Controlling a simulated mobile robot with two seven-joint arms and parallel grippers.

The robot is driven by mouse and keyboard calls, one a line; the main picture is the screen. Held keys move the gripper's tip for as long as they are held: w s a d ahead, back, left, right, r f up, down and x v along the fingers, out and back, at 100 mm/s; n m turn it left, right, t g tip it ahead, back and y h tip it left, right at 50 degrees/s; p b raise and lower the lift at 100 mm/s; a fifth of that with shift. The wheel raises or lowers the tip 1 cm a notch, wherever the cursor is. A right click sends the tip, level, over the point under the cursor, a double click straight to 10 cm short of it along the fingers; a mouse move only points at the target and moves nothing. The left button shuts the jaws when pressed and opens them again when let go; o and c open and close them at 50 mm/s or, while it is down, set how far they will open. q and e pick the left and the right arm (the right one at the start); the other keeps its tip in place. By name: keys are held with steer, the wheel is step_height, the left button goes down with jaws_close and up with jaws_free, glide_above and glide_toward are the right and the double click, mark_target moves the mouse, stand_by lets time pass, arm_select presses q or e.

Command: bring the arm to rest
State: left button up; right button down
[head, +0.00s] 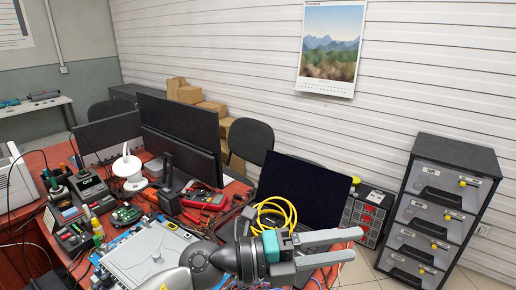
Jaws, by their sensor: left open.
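My left arm (207,262) comes in from the bottom of the head view and reaches to the right, low over the front of the cluttered desk. My left gripper (354,245) is open, its two pale grey fingers apart and pointing right. Nothing shows between the fingers. The gripper is in front of the dark laptop screen's lower part and hides some of the desk there. My right gripper is not in view.
A coiled yellow cable (273,211) lies just behind the gripper, near an open laptop (302,190). Monitors (180,130), tools and a grey case (145,252) crowd the desk. A drawer cabinet (440,205) stands at the right, with bare floor before it.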

arm_select(q)
steer(key=w+a+r+n+t+y, duration=0.2)
steer(key=w+a+n+t+y, duration=0.3)
steer(key=n+t, duration=0.4)
steer(key=w+a+r+n+t+y, duration=0.2)
steer(key=w+a+n+t, duration=0.1)
steer(key=a+n+t, duration=0.65)
steer(key=s+a+f+n+g+y, duration=0.3)
steer(key=a+f+n+g+y, duration=0.3)
steer(key=a+f+n+y, duration=0.55)
steer(key=s+a+f+n+g, duration=0.1)
steer(key=s+f+n+g, duration=0.1)
steer(key=s+f+g, duration=0.7)
steer(key=s+a+f+n+g, duration=0.25)
steer(key=s+f, duration=0.55)
steer(key=s, duration=0.5)
step_height(320, 180, down, 24)
steer(key=r+g+b, duration=0.1)
steer(key=b, duration=0.1)
steer(key=s+a+f+m+g+b, duration=0.1)
steer(key=s+a+f, duration=0.1)
steer(key=s+f, duration=1.3)
steer(key=shift+s+f, duration=0.4)
steer(key=shift+s, duration=0.2)
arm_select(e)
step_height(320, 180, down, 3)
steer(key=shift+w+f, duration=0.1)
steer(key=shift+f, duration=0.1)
